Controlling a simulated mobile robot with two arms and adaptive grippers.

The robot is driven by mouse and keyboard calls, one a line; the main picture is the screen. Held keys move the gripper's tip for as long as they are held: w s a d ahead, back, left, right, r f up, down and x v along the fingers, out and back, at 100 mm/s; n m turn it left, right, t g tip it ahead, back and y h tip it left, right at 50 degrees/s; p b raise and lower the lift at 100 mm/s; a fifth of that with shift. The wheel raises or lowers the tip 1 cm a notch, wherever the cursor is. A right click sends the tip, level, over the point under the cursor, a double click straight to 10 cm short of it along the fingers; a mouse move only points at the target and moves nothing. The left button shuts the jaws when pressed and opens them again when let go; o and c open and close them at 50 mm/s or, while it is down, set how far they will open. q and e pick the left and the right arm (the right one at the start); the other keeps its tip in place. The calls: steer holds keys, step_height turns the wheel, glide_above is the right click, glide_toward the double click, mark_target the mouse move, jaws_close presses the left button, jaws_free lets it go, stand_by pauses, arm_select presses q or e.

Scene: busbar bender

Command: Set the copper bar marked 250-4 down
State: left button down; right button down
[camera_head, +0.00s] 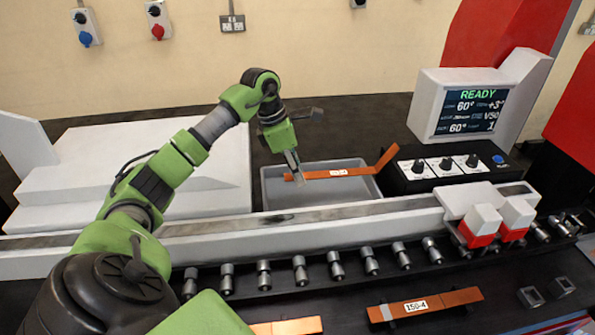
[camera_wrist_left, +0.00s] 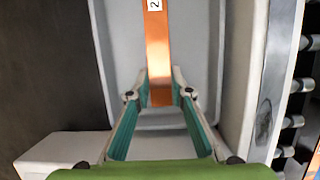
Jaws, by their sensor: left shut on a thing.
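The copper bar (camera_head: 322,174) has a white label, too small to read in the head view; in the wrist view the bar (camera_wrist_left: 157,45) shows only a "2" of it. Its right end is bent and angles up past the right rim of the grey tray (camera_head: 268,195). My left gripper (camera_head: 297,176) is shut on the bar's left end, over the tray; its fingers (camera_wrist_left: 160,88) flank that end in the wrist view. I cannot tell whether the bar touches the tray floor. My right gripper is not in view.
A bar marked 150-4 (camera_head: 455,298) and another copper bar (camera_head: 290,327) lie in front. A long rail (camera_head: 330,213) and a row of metal rollers (camera_head: 300,270) run before the tray. A control box with knobs (camera_head: 440,168) and a READY screen (camera_head: 475,108) stand at right.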

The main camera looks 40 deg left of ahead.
arm_select(q)
steer(key=c, duration=1.8)
jaws_free()
steer(key=shift+r, duration=0.2)
steer(key=shift+r+p, duration=0.3)
steer(key=shift+p, duration=0.1)
steer(key=b+v, duration=0.1)
steer(key=v, duration=1.1)
steer(key=shift+r, duration=0.2)
steer(key=shift+f, duration=0.1)
